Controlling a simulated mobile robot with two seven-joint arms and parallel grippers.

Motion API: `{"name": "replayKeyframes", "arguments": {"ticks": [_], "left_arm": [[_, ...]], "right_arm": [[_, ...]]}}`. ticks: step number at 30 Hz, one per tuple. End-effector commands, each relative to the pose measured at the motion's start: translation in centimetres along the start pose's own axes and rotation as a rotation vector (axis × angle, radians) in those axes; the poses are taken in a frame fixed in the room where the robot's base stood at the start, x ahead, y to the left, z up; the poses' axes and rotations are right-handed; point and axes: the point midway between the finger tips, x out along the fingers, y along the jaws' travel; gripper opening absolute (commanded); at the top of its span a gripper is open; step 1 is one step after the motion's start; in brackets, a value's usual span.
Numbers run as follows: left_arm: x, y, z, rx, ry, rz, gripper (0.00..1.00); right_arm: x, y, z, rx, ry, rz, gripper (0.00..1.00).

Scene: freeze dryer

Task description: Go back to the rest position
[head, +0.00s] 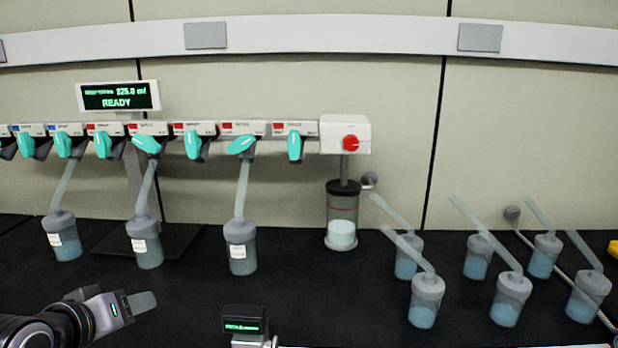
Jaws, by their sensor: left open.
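My left gripper (133,304) is in the lower left of the head view, low over the black bench, with its fingers pointing right. It is open and nothing shows between its fingers. It is apart from the flasks. The freeze dryer manifold (222,128) runs along the back, with several teal valve handles and a display (118,96) reading READY. Three labelled flasks hang from it: a left one (62,237), a middle one (145,243) and a right one (240,247). My right gripper is not in view.
Several loose flasks with blue contents, such as a front one (425,302), stand on the black bench (300,280) at the right. A clear cylinder (342,220) stands under the manifold's white end box (345,135). A small device with a display (244,320) is at the front edge.

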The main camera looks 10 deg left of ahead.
Motion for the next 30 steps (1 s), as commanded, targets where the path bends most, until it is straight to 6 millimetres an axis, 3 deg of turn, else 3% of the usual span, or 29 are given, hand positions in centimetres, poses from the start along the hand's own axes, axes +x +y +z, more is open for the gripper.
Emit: {"name": "replayKeyframes", "arguments": {"ticks": [1, 3, 9, 12, 18, 30], "left_arm": [[0.3, -0.5, 3.3, 0.068, -0.071, -0.029, 0.47], [0.2, -1.1, 7.5, 0.164, -0.161, -0.062, 0.47], [-2.1, -2.8, 18.5, 0.422, -0.416, -0.105, 0.47], [-4.1, -3.4, 23.1, 0.529, -0.532, -0.105, 0.47], [-8.8, -4.4, 30.3, 0.701, -0.738, -0.073, 0.47], [-1.5, -3.9, 33.1, 0.698, -0.444, 0.06, 0.47]], "right_arm": [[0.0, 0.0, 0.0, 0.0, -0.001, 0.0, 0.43], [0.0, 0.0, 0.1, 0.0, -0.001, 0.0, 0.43], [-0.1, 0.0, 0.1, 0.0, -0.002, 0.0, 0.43], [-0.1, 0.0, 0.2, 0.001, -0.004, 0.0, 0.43], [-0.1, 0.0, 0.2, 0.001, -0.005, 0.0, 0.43], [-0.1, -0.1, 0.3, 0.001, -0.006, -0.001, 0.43]]}}
